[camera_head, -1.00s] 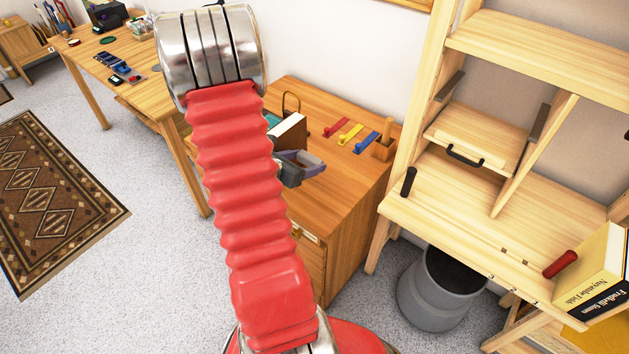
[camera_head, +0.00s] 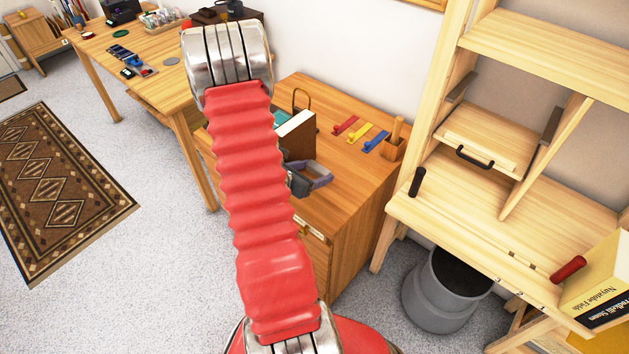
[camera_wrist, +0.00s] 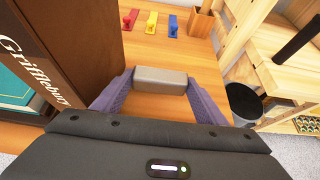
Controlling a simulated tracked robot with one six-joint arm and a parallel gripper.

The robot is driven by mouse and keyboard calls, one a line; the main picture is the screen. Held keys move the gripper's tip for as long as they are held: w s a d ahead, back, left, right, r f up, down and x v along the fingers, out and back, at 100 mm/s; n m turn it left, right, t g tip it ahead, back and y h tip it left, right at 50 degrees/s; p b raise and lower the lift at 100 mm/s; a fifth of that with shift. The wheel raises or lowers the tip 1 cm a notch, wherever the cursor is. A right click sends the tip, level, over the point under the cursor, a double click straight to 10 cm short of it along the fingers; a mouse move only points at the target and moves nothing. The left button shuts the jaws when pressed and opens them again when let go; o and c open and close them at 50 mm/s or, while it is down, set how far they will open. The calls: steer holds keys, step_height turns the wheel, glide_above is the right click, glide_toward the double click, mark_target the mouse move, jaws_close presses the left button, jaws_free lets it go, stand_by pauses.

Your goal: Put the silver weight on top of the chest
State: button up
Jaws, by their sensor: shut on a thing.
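The silver weight (camera_wrist: 161,78) is a grey block with rounded edges, held between the purple fingers of my gripper (camera_wrist: 160,84) in the wrist view. My gripper also shows in the head view (camera_head: 312,176), over the top of the orange-brown wooden chest (camera_head: 345,195). The weight is low over the bare chest top (camera_wrist: 150,55). I cannot tell whether it touches the wood. In the head view the weight is not clearly visible. My red arm hides the left part of the chest.
A brown book (camera_wrist: 85,40) stands close on the left of my gripper. Red, yellow and blue hooks (camera_head: 361,132) and a wooden holder (camera_head: 394,146) sit toward the back of the chest. A wooden desk (camera_head: 510,210) and a grey bin (camera_head: 440,295) stand on the right.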

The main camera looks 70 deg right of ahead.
steer(key=shift+f, duration=2.05)
steer(key=shift+f, duration=0.1)
steer(key=o, duration=1.3)
steer(key=shift+o, duration=0.2)
steer(key=shift+w+a+r, duration=0.2)
steer(key=shift+a+r, duration=0.1)
steer(key=shift+a, duration=0.1)
steer(key=v, duration=1.1)
steer(key=shift+a, duration=0.1)
